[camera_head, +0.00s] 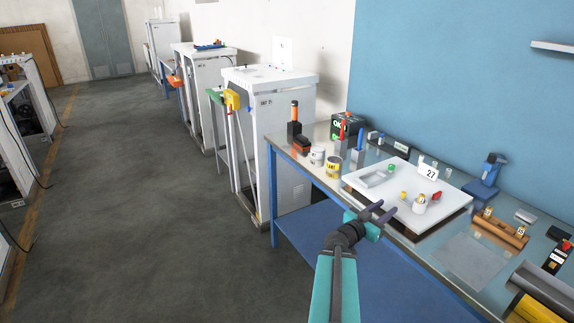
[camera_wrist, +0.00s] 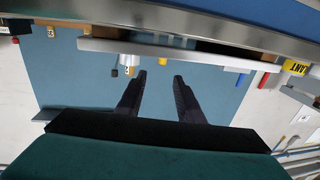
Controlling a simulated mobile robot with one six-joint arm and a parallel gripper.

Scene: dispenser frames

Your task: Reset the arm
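My gripper (camera_head: 378,210) is at the front edge of the workbench, in front of the white board (camera_head: 443,213). My teal arm comes up from the bottom of the head view. In the wrist view my gripper (camera_wrist: 160,78) has its two dark fingers apart, with nothing between them. The wrist picture looks upside down, with the bench edge along the top and the blue wall (camera_wrist: 70,85) behind the fingers.
White cabinets (camera_head: 285,130) stand behind. The floor (camera_head: 130,200) at left is clear.

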